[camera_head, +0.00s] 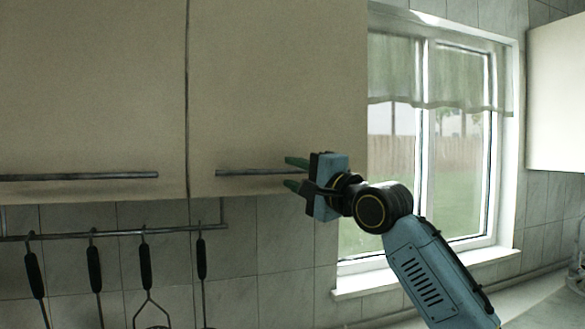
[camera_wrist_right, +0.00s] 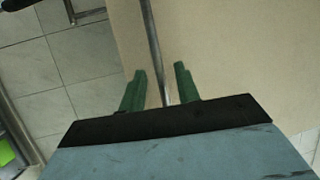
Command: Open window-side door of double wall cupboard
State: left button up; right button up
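The double wall cupboard has two beige doors side by side. The window-side door (camera_head: 280,80) is the right one in the head view; it is closed, and its horizontal bar handle (camera_head: 245,172) runs near its lower edge. My right gripper (camera_head: 292,174) is at the right end of that handle, its green fingers apart. In the right wrist view the handle (camera_wrist_right: 155,50) runs between the two open fingertips (camera_wrist_right: 160,72), and neither finger clearly presses on it. The other door (camera_head: 85,80) is closed, with its own bar handle (camera_head: 80,177). My left gripper is out of view.
A rail (camera_head: 110,233) with several black-handled utensils (camera_head: 145,265) hangs on the tiled wall below the cupboard. A window (camera_head: 440,150) is right of the cupboard, with another white cabinet (camera_head: 555,95) at the far right.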

jog(key=shift+w+a+r, duration=0.1)
jog(key=shift+w+a, duration=0.3)
jog(key=shift+c, duration=0.4)
grip_shut()
